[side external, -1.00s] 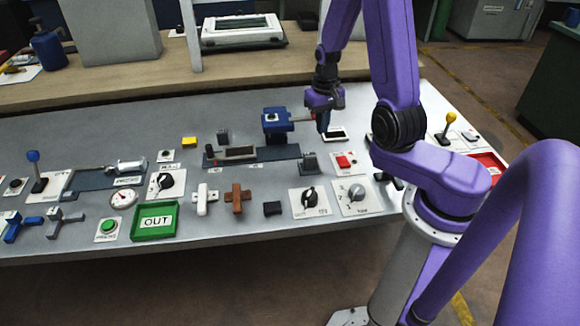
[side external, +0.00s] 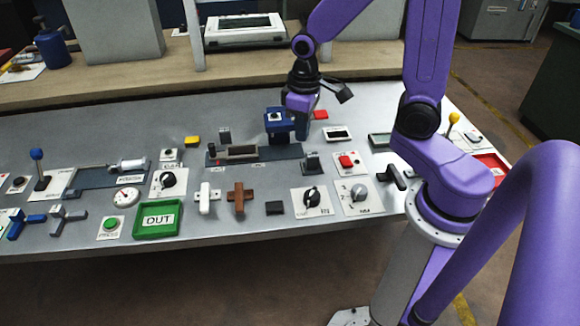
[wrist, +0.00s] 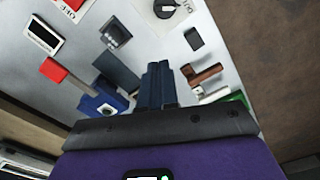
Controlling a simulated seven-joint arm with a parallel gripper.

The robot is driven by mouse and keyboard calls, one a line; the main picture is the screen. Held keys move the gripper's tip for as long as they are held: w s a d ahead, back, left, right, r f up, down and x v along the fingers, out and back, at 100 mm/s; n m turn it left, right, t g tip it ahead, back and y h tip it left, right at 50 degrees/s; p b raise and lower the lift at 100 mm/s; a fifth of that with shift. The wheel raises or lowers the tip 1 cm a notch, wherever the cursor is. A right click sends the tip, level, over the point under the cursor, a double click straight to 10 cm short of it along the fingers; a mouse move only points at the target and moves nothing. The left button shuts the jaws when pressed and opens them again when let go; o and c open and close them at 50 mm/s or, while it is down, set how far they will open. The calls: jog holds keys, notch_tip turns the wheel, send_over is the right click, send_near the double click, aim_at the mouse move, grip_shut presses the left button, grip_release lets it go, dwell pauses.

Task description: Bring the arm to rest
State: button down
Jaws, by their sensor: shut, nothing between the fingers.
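My gripper (side external: 302,136) points down over the blue device (side external: 277,120) at the back middle of the grey panel, partly in front of it in the side view. Its two blue fingers are together with nothing between them; they also show closed in the wrist view (wrist: 157,68). Whether the fingertips touch the panel cannot be told. The blue device appears beside the fingers in the wrist view (wrist: 98,106).
A dark rail with a slot (side external: 243,152) and a grey block (side external: 312,162) lie close in front. A red block (side external: 320,114) and a small display (side external: 337,134) are to the right. The green OUT tray (side external: 137,220), knobs and handles line the front.

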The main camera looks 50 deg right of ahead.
jog(key=s+a+r+n, duration=0.2)
jog(key=s+n, duration=0.2)
jog(key=s, duration=0.5)
jog(key=s+a+r+n, duration=0.2)
jog(key=s+n, duration=0.3)
jog(key=s, duration=0.4)
jog(key=shift+a+r, duration=0.4)
jog(key=shift+r, duration=0.25)
jog(key=c, duration=1.8)
grip_release()
jog(key=shift+w, duration=0.1)
